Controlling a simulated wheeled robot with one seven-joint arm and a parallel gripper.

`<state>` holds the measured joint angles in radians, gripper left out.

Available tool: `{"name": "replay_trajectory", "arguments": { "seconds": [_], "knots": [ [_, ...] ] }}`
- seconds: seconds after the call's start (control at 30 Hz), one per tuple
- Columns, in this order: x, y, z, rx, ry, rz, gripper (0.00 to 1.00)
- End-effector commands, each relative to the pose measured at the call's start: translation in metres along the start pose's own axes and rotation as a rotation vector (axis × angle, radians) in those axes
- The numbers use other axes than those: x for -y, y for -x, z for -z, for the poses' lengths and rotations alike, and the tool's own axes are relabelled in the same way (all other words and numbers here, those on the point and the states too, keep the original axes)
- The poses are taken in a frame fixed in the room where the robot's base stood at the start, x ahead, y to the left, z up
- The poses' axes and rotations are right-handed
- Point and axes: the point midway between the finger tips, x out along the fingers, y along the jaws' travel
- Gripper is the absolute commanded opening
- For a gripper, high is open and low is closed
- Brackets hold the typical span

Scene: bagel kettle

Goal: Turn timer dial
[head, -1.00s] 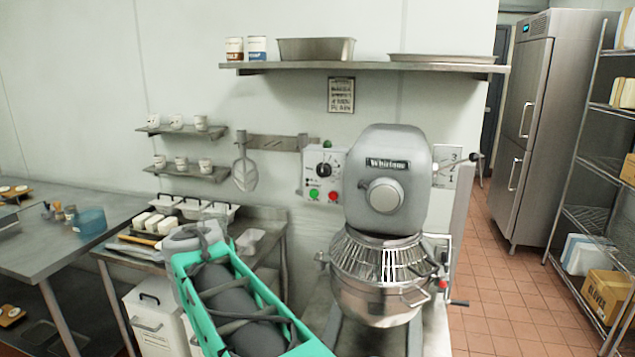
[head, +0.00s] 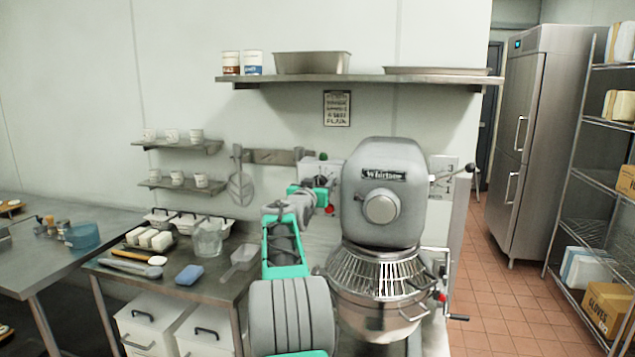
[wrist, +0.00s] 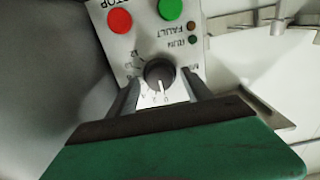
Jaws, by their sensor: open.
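The timer dial (wrist: 158,73) is a black round knob with a white pointer line on a pale control panel (wrist: 140,50). Printed marks ring it; the lettering appears upside down in the wrist view. My gripper (wrist: 158,92) is open, with one finger to each side of the dial and the tips close to the panel. I cannot tell whether the fingers touch the knob. In the head view the control panel (head: 312,168) is left of the mixer, and my arm and gripper cover most of it, so the dial is not clear there.
A red stop button (wrist: 120,21), a green button (wrist: 169,8) and small fault lamps (wrist: 191,28) sit near the dial. The mixer head (head: 385,195) stands right beside my arm. A steel shelf (head: 360,79) hangs above. The side table (head: 215,290) holds tubs and a scoop.

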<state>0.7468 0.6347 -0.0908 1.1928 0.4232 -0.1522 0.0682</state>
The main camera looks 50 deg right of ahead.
Motion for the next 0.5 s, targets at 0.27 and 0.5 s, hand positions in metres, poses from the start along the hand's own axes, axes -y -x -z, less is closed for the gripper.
{"name": "replay_trajectory", "arguments": {
  "seconds": [0.27, 0.5],
  "knots": [
    [0.0003, -0.0001, -0.0006, 0.001, 0.000, 0.001, 0.53],
    [0.0003, 0.0000, -0.0006, 0.001, 0.000, 0.001, 0.33]
  ]
}}
